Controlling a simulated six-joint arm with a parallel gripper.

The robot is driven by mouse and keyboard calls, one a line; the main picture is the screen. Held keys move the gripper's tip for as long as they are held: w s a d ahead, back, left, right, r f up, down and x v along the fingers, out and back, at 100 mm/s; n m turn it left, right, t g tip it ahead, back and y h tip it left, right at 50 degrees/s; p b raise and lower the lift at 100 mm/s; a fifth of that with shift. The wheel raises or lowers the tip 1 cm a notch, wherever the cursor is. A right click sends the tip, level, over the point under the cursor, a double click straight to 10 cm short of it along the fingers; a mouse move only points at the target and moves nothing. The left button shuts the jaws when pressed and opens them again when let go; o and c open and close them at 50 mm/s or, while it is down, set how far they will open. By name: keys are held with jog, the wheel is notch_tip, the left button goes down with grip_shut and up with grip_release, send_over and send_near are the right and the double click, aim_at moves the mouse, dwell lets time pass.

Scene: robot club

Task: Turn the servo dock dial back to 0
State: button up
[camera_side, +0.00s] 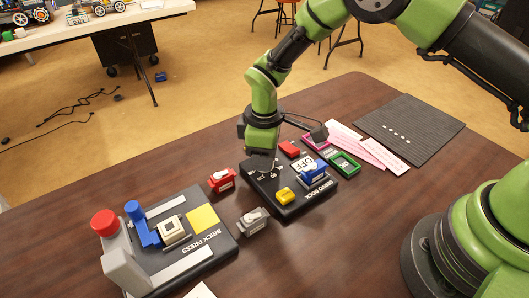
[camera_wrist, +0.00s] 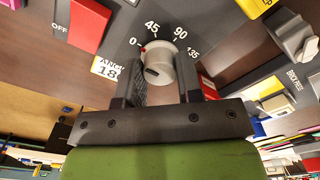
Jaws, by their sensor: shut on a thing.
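The servo dock (camera_side: 300,203) is a black box on the brown table, with a white OFF label, a red block, a blue block and a yellow button. Its dial (camera_wrist: 158,62) is a round light-grey knob in the wrist view, ringed by the marks 0, 45, 90 and 135. A small red mark on the knob's edge lies close to the 0. My gripper (camera_wrist: 162,78) points down over the dock with one finger on each side of the knob, shut on it. In the side view my gripper (camera_side: 262,156) hides most of the dial.
The brick press (camera_side: 215,250) stands left of the dock. A small red device (camera_side: 221,180) and a grey one (camera_side: 253,221) sit between them. A green-framed card (camera_side: 345,163), pink sheets (camera_side: 357,146) and a dark mat (camera_side: 410,118) lie to the right.

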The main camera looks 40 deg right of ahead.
jog(key=o, duration=0.9)
jog(key=shift+r, duration=0.1)
notch_tip(320, 180, up, 9)
jog(key=shift+r, duration=0.4)
